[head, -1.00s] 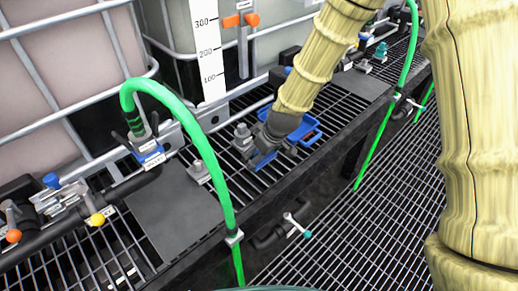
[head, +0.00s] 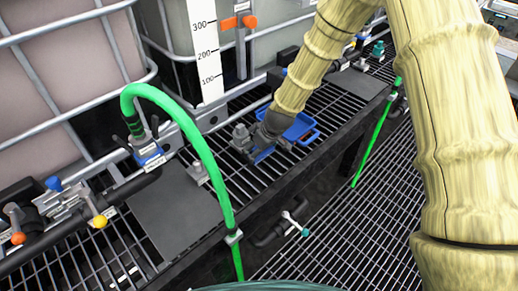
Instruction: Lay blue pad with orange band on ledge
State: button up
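My gripper (head: 258,153) points down at the grated shelf (head: 262,180), low beside a grey fitting. A small blue piece (head: 264,155) shows at its fingertips; it may be the blue pad, but I see no orange band on it. I cannot tell whether the fingers are closed on it or only beside it. A blue tray (head: 314,137) sits on the grating just right of my gripper, partly hidden by my arm. Which surface is the ledge is not clear; a flat dark plate (head: 175,215) lies on the shelf at left and another (head: 355,84) at right.
A green hose (head: 205,150) arches up left of my gripper and hangs over the shelf edge. A grey fitting (head: 241,137) stands close by. Caged totes (head: 50,100) line the back. A valve with a teal tip (head: 304,232) juts out below the shelf.

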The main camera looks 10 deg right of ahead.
jog(key=o, duration=1)
jog(key=shift+f, duration=0.1)
jog(key=shift+o, duration=0.2)
jog(key=shift+r, duration=0.25)
jog(key=b+v, duration=0.1)
jog(key=v, duration=1.1)
jog(key=shift+w+a, duration=0.1)
